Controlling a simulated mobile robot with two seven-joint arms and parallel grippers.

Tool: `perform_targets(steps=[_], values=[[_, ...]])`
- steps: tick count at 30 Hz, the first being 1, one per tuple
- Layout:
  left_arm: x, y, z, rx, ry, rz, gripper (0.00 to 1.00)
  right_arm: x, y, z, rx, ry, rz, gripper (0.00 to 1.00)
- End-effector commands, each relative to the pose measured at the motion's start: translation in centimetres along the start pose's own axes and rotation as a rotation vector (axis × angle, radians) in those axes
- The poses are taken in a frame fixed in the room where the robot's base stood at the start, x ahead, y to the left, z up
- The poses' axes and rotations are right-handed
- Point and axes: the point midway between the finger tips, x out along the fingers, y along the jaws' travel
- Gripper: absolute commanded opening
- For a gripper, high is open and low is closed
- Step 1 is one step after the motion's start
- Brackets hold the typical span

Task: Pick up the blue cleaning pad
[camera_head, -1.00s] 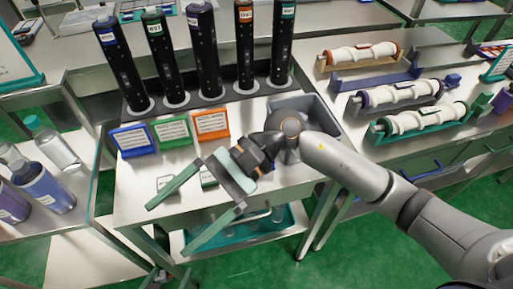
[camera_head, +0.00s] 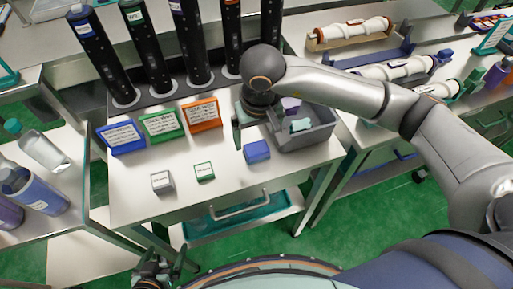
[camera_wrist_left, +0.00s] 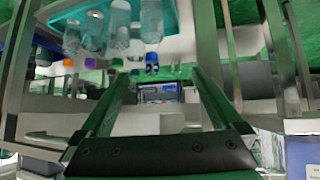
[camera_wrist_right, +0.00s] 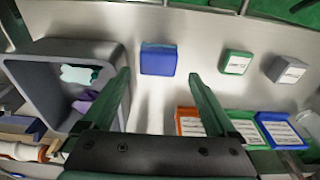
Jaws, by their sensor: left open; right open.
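The blue cleaning pad (camera_head: 257,151) is a small plain blue block lying on the steel table, just left of the grey bin. It also shows in the right wrist view (camera_wrist_right: 158,59), ahead of and between the fingertips, apart from them. My right gripper (camera_wrist_right: 160,80) is open and empty; in the head view (camera_head: 242,122) it points down behind the pad, partly hidden by its own wrist. My left gripper (camera_head: 168,262) is low at the bottom edge, in front of the table; the left wrist view (camera_wrist_left: 160,75) shows its fingers apart and empty.
The grey bin (camera_head: 318,138) holds a purple and a pale teal item. A green-and-white block (camera_head: 204,171) and a grey-and-white block (camera_head: 162,182) lie left of the pad. Blue, green and orange label stands (camera_head: 163,124) and tall black tubes (camera_head: 144,55) stand behind.

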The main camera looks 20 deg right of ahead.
Motion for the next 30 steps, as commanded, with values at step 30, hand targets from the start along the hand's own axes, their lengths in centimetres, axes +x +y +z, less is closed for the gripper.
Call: perform_targets(steps=[30], values=[[-0.9,0.1,-1.0,-0.001,0.001,0.001,1.00,5.9,0.3,-0.1,0.000,0.000,-0.002,0.69]])
